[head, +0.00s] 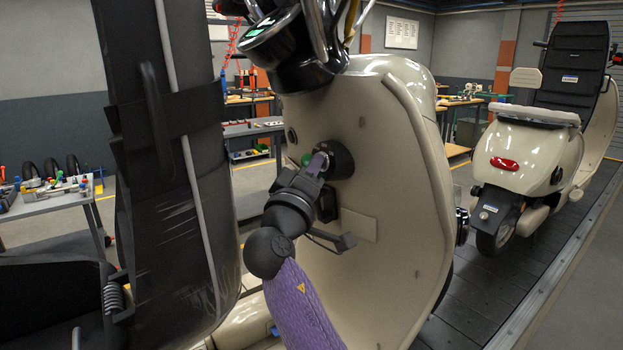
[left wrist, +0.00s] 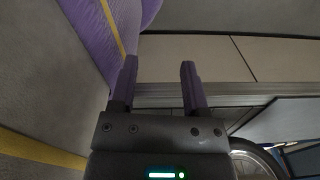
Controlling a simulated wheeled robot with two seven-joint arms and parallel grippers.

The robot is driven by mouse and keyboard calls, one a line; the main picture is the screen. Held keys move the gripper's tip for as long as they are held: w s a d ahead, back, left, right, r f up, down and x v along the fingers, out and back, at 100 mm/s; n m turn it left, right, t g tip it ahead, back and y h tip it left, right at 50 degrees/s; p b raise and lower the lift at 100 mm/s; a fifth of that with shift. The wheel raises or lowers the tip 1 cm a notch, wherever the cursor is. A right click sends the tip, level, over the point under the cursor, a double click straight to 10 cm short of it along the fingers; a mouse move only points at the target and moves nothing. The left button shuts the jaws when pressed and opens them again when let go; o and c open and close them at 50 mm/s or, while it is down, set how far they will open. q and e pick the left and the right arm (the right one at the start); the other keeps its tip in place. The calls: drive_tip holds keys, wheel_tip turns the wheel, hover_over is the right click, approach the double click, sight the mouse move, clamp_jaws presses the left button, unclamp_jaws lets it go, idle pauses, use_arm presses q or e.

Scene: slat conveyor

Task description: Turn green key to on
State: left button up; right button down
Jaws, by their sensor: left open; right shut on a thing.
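The beige scooter front panel (head: 380,220) stands before me with a round black key lock (head: 342,158) in its upper middle. A small patch of green, the green key (head: 306,158), shows beside the gripper fingers at the lock. My right gripper (head: 321,163) is shut on the key, its fingertips at the lock. The fingers hide most of the key, so its angle and any on mark cannot be read. My left gripper (left wrist: 160,72) shows only in the left wrist view, open, with nothing between its fingers.
The scooter's handlebar and display (head: 275,28) hang above the lock. A tall black padded seat (head: 170,160) stands close on the left. Another beige scooter (head: 530,150) is on the slat conveyor (head: 510,265) at right. A workbench (head: 50,200) with tools is at far left.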

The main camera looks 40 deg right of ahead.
drive_tip(key=shift+f+b, duration=0.2)
drive_tip(key=shift+b, duration=0.25)
drive_tip(key=shift+r+m+g+h+b, duration=0.1)
drive_tip(key=shift+m+g+h+b, duration=0.2)
drive_tip(key=shift+m+h, duration=0.1)
drive_tip(key=c, duration=0.6)
unclamp_jaws()
drive_tip(key=shift+a, duration=0.1)
use_arm(q)
drive_tip(key=f+b, duration=0.1)
drive_tip(key=a+f+b, duration=0.1)
drive_tip(key=f, duration=0.1)
drive_tip(key=s+f+b, duration=0.1)
drive_tip(key=f, duration=0.1)
drive_tip(key=shift+s+a, duration=0.1)
drive_tip(key=shift+a, duration=0.2)
use_arm(e)
drive_tip(key=v, duration=1.5)
drive_tip(key=shift+s+a, duration=0.25)
use_arm(q)
drive_tip(key=shift+s, duration=0.25)
